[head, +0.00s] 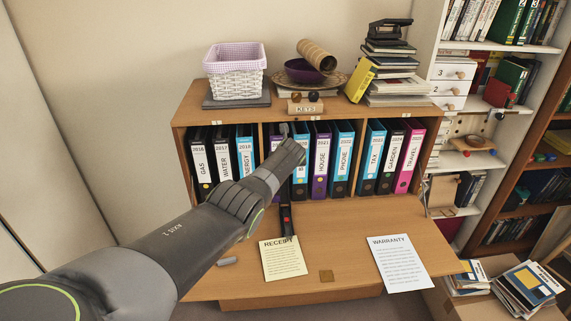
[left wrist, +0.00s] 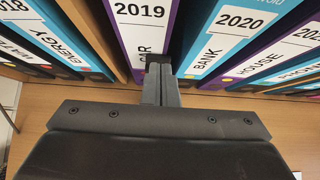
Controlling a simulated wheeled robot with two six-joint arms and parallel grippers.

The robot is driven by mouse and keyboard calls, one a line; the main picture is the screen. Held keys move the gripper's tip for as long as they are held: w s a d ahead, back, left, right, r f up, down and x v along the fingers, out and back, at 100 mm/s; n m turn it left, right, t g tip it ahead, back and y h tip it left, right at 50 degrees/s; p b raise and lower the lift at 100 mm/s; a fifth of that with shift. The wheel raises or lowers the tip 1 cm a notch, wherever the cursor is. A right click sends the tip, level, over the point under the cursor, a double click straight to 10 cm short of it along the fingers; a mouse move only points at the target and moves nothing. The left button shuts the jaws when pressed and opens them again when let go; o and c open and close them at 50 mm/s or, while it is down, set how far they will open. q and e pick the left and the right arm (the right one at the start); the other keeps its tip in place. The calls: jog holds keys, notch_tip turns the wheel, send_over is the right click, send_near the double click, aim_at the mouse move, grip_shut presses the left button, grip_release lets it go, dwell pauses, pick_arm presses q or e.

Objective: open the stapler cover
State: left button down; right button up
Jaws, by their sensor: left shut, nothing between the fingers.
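A long black object with a red patch, which looks like the stapler (head: 287,222), lies on the desk top at the upper edge of the receipt sheet (head: 284,258). My arm covers its far end, and I cannot tell whether its cover is open. My left gripper (head: 284,130) is shut and empty, raised beyond the stapler in front of the binders. In the left wrist view, the shut fingers (left wrist: 158,64) point at the 2019 binder (left wrist: 140,22). I cannot tell whether they touch it. The stapler does not show there. My right gripper is not in view.
A row of binders (head: 343,160) fills the bureau shelf behind my gripper. A warranty sheet (head: 398,264), a small grey object (head: 228,261) and a brown square (head: 326,276) lie on the desk. A basket (head: 235,72) and book stack (head: 390,75) stand on top.

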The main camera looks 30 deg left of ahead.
pick_arm(q)
jog(key=p+v, duration=0.3)
jog(key=v, duration=1.4)
jog(key=shift+s+d, duration=0.15)
jog(key=shift+s, duration=0.05)
